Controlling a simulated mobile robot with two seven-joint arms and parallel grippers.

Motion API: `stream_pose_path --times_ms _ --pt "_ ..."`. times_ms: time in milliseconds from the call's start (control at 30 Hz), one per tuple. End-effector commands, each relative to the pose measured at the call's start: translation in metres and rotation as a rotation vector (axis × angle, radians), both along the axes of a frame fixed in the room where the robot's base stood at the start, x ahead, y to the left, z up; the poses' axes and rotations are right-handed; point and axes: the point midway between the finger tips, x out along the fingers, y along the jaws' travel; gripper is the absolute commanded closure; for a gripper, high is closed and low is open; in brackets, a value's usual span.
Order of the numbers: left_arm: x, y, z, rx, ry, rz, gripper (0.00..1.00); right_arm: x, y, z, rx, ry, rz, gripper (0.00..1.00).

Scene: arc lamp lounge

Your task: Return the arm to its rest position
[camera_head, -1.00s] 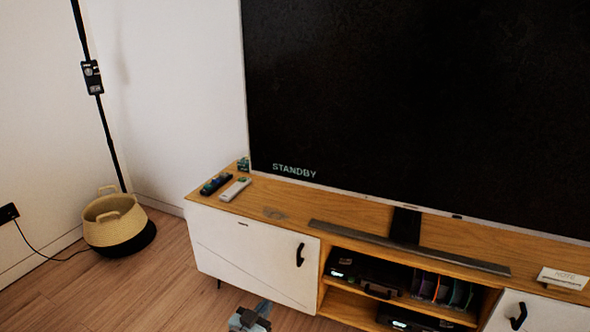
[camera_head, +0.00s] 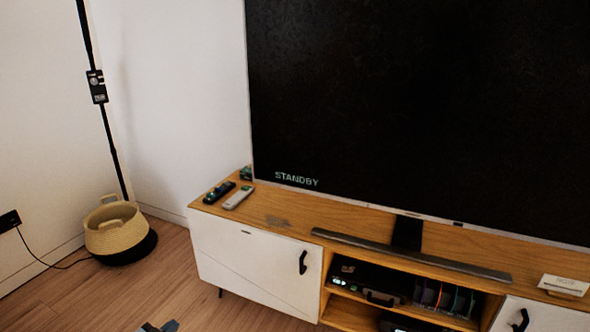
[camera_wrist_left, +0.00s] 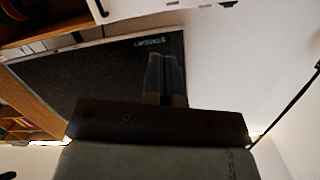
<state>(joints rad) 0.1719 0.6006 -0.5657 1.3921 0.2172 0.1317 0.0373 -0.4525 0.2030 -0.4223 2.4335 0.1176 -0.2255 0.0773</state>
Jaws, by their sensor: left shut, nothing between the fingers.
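My left gripper (camera_head: 158,326) shows only as a small grey piece at the bottom edge of the head view, in front of the cabinet and over the wooden floor. In the left wrist view its two fingers (camera_wrist_left: 164,72) are together, with nothing between them. The wrist view looks tilted, with the television (camera_wrist_left: 95,85) beyond the fingers. The rest of my left arm is out of the head view. My right gripper is not in view.
A wooden TV cabinet (camera_head: 255,262) with white doors carries the large television (camera_head: 420,110), a soundbar (camera_head: 410,255) and two remotes (camera_head: 238,197). A woven basket (camera_head: 116,236) stands by the lamp pole (camera_head: 108,130) at left. The floor (camera_head: 80,300) between is clear.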

Motion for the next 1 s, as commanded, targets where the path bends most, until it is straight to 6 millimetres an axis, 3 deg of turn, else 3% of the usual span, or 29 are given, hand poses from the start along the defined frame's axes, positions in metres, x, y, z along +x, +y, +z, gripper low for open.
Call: stream_pose_path --times_ms 267,500,700,900,933,1000 --pt "-0.081 -0.073 0.034 -0.080 0.022 -0.090 1.00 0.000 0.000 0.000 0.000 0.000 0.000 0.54" --pt "-0.179 -0.135 0.105 -0.178 0.034 -0.172 1.00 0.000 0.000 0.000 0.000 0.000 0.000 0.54" --pt "-0.240 -0.160 0.166 -0.241 0.034 -0.211 1.00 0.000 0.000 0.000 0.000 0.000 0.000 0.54" --pt "-0.287 -0.172 0.221 -0.292 0.031 -0.235 1.00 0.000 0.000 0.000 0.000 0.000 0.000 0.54" --pt "-0.294 -0.173 0.229 -0.299 0.031 -0.237 1.00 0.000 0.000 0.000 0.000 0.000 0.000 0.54" --pt "-0.287 -0.179 0.231 -0.344 0.021 -0.213 1.00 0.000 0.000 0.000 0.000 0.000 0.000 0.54"
